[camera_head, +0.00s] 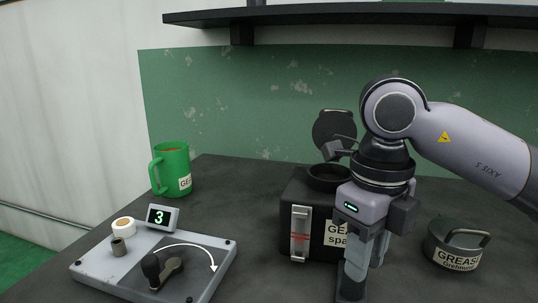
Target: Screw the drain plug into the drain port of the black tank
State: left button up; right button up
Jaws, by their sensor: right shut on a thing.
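The black tank (318,232) stands on the dark bench, its round lid tilted up behind the open filler neck. A label, partly covered by my arm, and a sight gauge (300,233) are on its front. My right gripper (360,270) points down in front of the tank's right part, overlapping it in the picture. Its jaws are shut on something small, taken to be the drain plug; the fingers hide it. The drain port is not visible, and I cannot tell whether plug and port touch. My left gripper is out of view.
A grey panel (207,258) with a display reading 3, a dark crank (163,270) and two small cylindrical parts lies at front left. A green mug (172,165) stands behind it. A dark lidded grease pot (455,250) is at right. A shelf (350,13) hangs above.

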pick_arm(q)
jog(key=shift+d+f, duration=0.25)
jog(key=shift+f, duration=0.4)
pick_arm(e)
jog(key=shift+s+a+f, duration=0.1)
jog(key=shift+s+f, duration=0.05)
jog(key=shift+f, duration=0.1)
grip_shut()
jog(key=shift+m, duration=1)
jog(key=o, duration=0.7)
grip_release()
jog(key=shift+s, duration=0.1)
jog(key=shift+c, duration=0.2)
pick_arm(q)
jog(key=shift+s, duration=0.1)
pick_arm(e)
jog(key=shift+w+a+r+p, duration=0.1)
jog(key=shift+w+r+p, duration=0.05)
jog(key=shift+r+p, duration=0.5)
jog(key=shift+w+a+r+p, duration=0.15)
jog(key=shift+r+p, duration=0.25)
jog(key=shift+r, duration=0.3)
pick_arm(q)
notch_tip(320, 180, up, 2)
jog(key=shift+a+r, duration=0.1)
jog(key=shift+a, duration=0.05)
pick_arm(e)
jog(key=shift+r, duration=0.25)
jog(key=shift+o, duration=0.3)
